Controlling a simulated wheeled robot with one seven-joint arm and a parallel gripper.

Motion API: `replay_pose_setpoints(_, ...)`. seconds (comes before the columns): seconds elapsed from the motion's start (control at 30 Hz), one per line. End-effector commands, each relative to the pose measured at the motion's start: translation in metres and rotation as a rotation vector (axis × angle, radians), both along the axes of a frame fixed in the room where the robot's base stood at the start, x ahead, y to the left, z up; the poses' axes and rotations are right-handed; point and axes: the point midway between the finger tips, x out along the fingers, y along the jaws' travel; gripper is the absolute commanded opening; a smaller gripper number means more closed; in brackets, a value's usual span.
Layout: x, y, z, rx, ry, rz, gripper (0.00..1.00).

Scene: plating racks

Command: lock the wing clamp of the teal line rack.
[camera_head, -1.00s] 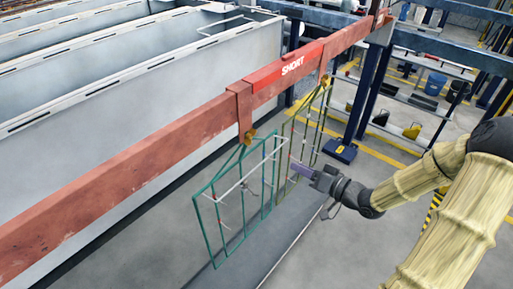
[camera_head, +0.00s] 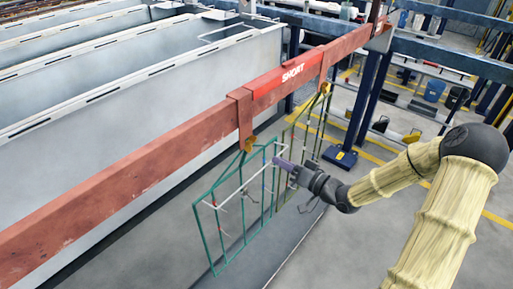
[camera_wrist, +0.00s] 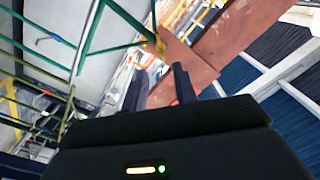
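The teal rack (camera_head: 208,231) is an upright wire frame hanging under the red beam from a brown bracket. A small yellow piece (camera_head: 250,143), which looks like its clamp, sits at the rack's top; whether it is locked is too small to tell. My gripper (camera_head: 278,161) is to the right of and slightly below this piece, in front of the rack's right upper part. In the wrist view, my gripper's two dark fingers (camera_wrist: 158,80) stand apart with nothing clearly held. The yellow piece (camera_wrist: 158,43) shows just beyond the fingertips, and teal bars (camera_wrist: 92,32) lie to the left.
The red beam (camera_head: 150,150) runs diagonally above the racks. A second, olive rack (camera_head: 310,124) hangs farther back from a yellow hook (camera_head: 325,88). Pale tanks (camera_head: 190,95) stand to the left. Open floor (camera_head: 340,250) lies to the right of the racks.

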Motion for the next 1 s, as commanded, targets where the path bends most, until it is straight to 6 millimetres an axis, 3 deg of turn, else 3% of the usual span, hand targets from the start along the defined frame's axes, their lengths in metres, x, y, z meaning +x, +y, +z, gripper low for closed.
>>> replay_pose_setpoints(0.5, 0.054, 0.072, 0.000, 0.000, 0.001, 0.003, 0.28)
replay_pose_setpoints(0.7, 0.064, 0.083, 0.000, 0.000, 0.000, 0.000, 0.28)
replay_pose_setpoints(0.97, 0.064, 0.083, 0.000, 0.000, 0.000, 0.000, 0.28)
replay_pose_setpoints(1.0, 0.064, 0.083, 0.000, 0.000, 0.000, 0.000, 0.20)
